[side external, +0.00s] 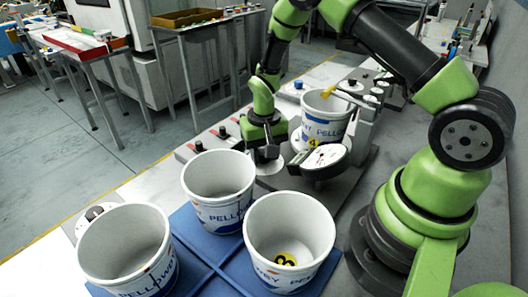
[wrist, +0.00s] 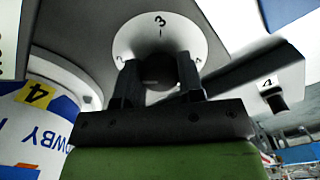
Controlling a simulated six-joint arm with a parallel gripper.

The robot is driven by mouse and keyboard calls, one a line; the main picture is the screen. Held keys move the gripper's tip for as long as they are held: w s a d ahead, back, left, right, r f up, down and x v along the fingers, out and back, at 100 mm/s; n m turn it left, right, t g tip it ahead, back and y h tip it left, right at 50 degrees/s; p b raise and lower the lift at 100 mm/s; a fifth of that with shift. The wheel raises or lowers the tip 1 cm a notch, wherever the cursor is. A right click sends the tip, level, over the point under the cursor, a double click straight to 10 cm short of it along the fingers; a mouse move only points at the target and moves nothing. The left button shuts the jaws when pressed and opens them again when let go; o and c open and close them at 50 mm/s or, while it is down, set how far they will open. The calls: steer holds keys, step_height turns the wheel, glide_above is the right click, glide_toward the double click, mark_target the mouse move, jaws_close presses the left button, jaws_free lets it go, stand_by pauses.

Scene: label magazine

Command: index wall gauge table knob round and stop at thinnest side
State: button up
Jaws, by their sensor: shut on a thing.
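My gripper (side external: 266,153) points down at the bench beside the gauge table. In the wrist view my gripper (wrist: 158,82) has its two dark fingers closed on either side of a dark round knob (wrist: 157,70). The knob sits on a white dial plate (wrist: 160,35) with a "3" at the top of the picture; its other marks are largely hidden by the fingers. A white tub (side external: 322,118) with a yellow "4" label stands upright just right of my gripper. A white-faced gauge (side external: 319,158) is in front of it; its reading is too small to tell.
Three open white tubs (side external: 218,178), (side external: 290,232), (side external: 126,248) stand on a blue divided tray (side external: 203,262) in front. A yellow-ended arm (side external: 343,95) reaches the tub's rim. A grey block marked "4" (wrist: 268,75) is right of the knob. Small knobs line the bench's left edge.

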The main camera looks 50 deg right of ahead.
stand_by(0.4)
steer(key=o, duration=0.9)
steer(key=shift+r, duration=0.1)
step_height(320, 180, up, 10)
steer(key=shift+f, duration=0.1)
steer(key=s+a+r+t, duration=0.2)
steer(key=s+r, duration=0.1)
steer(key=r, duration=0.4)
steer(key=s+a+r+t, duration=0.1)
steer(key=s+a+r, duration=0.15)
steer(key=r, duration=0.45)
steer(key=shift+s+a+r+n+t+y, duration=0.4)
steer(key=shift+s+r+t, duration=0.35)
steer(key=shift+s, duration=1.4)
steer(key=shift+s+a+r+n+t+y, duration=0.25)
steer(key=shift+s+a+r+n+t, duration=0.5)
steer(key=shift+s, duration=1.35)
steer(key=shift+s+a+r+n+t+y, duration=0.25)
steer(key=shift+s+r+t, duration=0.55)
steer(key=shift+s, duration=1.35)
